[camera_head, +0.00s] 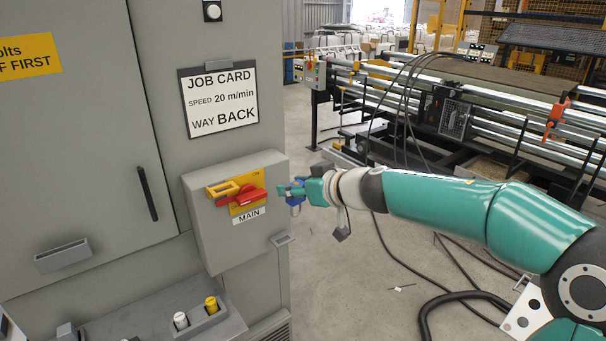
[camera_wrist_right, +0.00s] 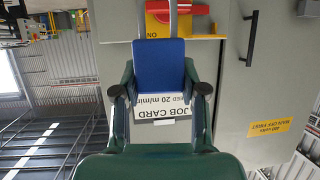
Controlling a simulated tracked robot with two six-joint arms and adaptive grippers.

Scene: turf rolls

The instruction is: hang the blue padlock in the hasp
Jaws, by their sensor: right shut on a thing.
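My right gripper (camera_head: 288,190) is shut on the blue padlock (camera_head: 296,198), in front of the grey switch box. The padlock's blue body fills the space between the fingers in the wrist view (camera_wrist_right: 162,65). Its shackle points away from the gripper toward the switch. The yellow hasp (camera_head: 222,188) sticks out beside the red switch handle (camera_head: 242,197), above the MAIN label. In the head view the padlock is to the right of the hasp, apart from it. In the wrist view the far end of the shackle is cut off. My left gripper is not in view.
The grey switch box (camera_head: 225,242) stands out from the cabinet (camera_head: 75,120). A job card (camera_head: 220,100) hangs above it. A ledge below holds a white and a yellow button (camera_head: 211,305). Cables lie on the floor at right, before a roller machine (camera_head: 480,105).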

